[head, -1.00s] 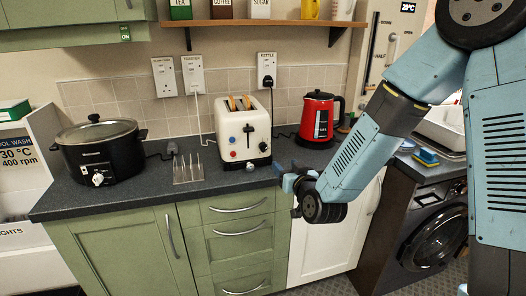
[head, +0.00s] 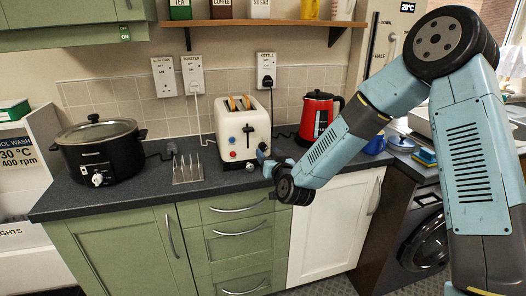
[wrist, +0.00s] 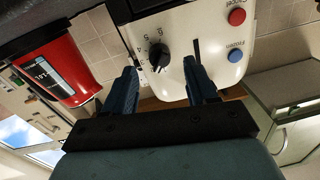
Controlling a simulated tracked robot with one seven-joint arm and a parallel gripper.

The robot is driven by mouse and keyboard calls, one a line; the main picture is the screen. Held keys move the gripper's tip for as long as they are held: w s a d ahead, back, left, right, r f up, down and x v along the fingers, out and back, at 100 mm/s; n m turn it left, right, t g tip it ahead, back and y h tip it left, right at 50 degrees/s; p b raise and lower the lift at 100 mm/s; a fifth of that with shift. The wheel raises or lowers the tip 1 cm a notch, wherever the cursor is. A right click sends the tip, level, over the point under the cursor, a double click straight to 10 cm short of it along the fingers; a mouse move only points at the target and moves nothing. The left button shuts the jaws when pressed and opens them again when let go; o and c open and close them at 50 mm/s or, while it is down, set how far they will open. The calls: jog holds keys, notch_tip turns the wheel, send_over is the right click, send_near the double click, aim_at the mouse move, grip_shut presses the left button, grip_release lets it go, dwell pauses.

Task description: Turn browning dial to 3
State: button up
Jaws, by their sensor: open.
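The cream toaster (head: 243,128) stands on the worktop with two slices of toast in its slots. In the wrist view its front panel is upside down and shows the black browning dial (wrist: 158,55) with numbers around it. I cannot read clearly which number the dial points to. My gripper (wrist: 161,72) is open and empty, one finger to each side of the dial in the picture; I cannot tell whether either touches it. In the head view my gripper (head: 264,157) is at the toaster's lower right front and covers part of it.
A red kettle (head: 319,117) stands right of the toaster; it also shows in the wrist view (wrist: 58,66). A metal rack (head: 187,170) and a black slow cooker (head: 98,150) stand to the left. Bare worktop (head: 140,188) lies along the front edge.

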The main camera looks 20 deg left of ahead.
aim_at(265, 149)
jog(key=shift+x, duration=1.7)
jog(key=shift+c, duration=0.2)
